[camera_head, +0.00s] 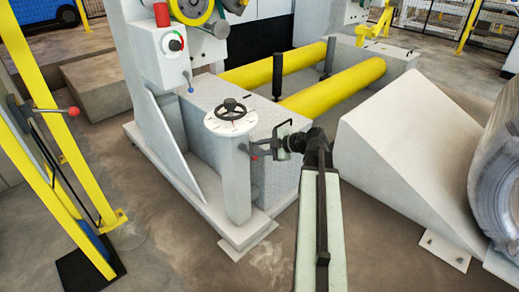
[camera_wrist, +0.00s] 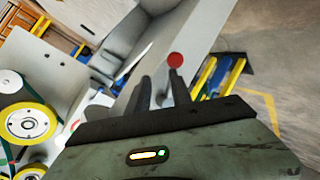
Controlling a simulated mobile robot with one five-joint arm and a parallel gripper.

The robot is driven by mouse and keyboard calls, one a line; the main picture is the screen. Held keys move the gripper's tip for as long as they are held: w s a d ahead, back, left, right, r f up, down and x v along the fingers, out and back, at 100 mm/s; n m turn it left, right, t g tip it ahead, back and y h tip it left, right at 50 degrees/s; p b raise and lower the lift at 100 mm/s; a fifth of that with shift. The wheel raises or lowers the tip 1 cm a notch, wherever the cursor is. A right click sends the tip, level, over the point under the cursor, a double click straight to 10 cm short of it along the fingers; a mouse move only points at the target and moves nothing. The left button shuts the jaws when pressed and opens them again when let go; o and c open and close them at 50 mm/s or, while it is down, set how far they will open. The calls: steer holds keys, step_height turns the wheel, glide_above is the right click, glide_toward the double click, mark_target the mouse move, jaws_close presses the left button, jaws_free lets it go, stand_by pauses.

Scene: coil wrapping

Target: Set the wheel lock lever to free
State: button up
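The lever shows as a short arm with a red knob (camera_head: 254,157) on the side of a white round pedestal (camera_head: 236,180), just below its dial and black handwheel (camera_head: 231,107). My gripper (camera_head: 262,148) reaches in from the right and its fingertips are close to the knob. In the wrist view the red knob (camera_wrist: 175,60) appears just past the tip of the right finger. My gripper's dark fingers (camera_wrist: 161,82) are apart with nothing seen between them. I cannot tell whether a finger touches the knob. The lever's setting cannot be read.
Yellow rollers (camera_head: 335,88) lie at the back. A grey wedge block (camera_head: 405,160) and a coil (camera_head: 500,175) are at right. Yellow posts with another red-knobbed lever (camera_head: 73,112) stand at left.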

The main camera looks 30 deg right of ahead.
steer(key=shift+d+f, duration=0.1)
steer(key=d+f+p+v, duration=0.1)
steer(key=p+v, duration=0.2)
steer(key=v, duration=0.5)
steer(key=shift+s+d, duration=0.15)
steer(key=shift+d, duration=0.3)
stand_by(0.4)
